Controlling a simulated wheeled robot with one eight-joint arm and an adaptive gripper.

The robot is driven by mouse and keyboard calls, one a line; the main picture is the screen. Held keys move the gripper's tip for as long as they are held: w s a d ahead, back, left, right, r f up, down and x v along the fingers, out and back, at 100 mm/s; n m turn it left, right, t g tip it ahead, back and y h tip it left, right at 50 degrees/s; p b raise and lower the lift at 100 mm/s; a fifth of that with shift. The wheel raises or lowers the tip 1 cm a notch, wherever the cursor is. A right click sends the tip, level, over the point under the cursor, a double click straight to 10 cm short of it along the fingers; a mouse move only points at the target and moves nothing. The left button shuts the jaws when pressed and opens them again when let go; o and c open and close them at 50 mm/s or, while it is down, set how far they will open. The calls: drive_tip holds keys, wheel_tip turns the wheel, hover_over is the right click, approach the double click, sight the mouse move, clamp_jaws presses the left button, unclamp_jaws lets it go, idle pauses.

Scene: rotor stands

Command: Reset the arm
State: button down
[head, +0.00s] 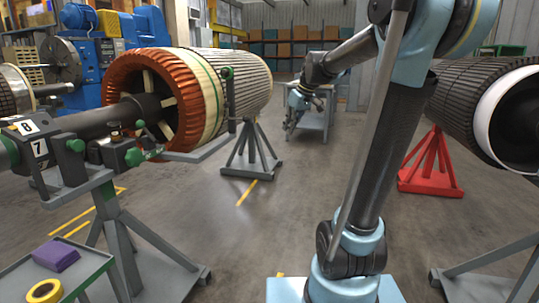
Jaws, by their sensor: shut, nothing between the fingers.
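My arm (370,170) rises from its light blue base at the bottom of the head view, bends at the top right and reaches forward to the left. My gripper (292,128) hangs at its far end, pointing down, shut and empty. It is small in the picture, in front of a grey table (318,120) in the background. It appears clear of the rotors and stands.
A rotor with orange windings (140,85) rests on grey stands (252,150) at left. Another rotor (460,95) is on a red stand (430,165) at right. A tray at lower left holds a purple block (56,254) and yellow tape (45,291). The central floor is clear.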

drive_tip(key=s+d+f+m+h, duration=0.1)
drive_tip(key=s+d+f+m, duration=0.1)
drive_tip(key=s+f, duration=0.5)
drive_tip(key=s+d+f+m+h, duration=0.1)
drive_tip(key=s+d+f+m, duration=0.2)
drive_tip(key=s+d+f, duration=0.2)
drive_tip(key=s+d+f+m+g+h, duration=0.1)
drive_tip(key=s+d+f+m, duration=0.2)
drive_tip(key=s+f, duration=0.7)
drive_tip(key=s+d, duration=0.1)
drive_tip(key=s, duration=0.6)
drive_tip(key=shift+s+f+h, duration=0.25)
drive_tip(key=shift+s+h, duration=0.1)
drive_tip(key=shift+h, duration=0.05)
drive_tip(key=shift+d, duration=0.1)
